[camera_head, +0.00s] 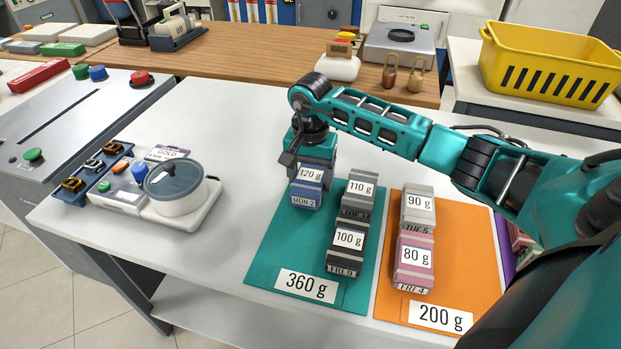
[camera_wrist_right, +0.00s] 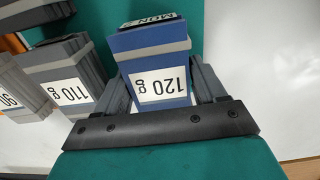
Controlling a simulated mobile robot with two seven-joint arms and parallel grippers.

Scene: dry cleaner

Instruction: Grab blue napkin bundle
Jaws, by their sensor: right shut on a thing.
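The blue napkin bundle (camera_head: 308,190) has a grey band and labels reading "120 g" and "MON 2". It is at the left of the teal mat (camera_head: 290,250), which is labelled "360 g". My right gripper (camera_head: 311,168) comes down over it from behind and is shut on it. In the right wrist view the blue bundle (camera_wrist_right: 155,75) sits between the two fingers of the right gripper (camera_wrist_right: 158,92). I cannot tell whether it is lifted off the mat. My left gripper is not in view.
Dark grey bundles of 110 g (camera_head: 361,190) and 100 g (camera_head: 348,240) stand just right on the teal mat. Light grey (camera_head: 418,204) and pink (camera_head: 415,258) bundles stand on the orange mat (camera_head: 465,250). A white pot-like container (camera_head: 176,190) is on the left; white counter lies between.

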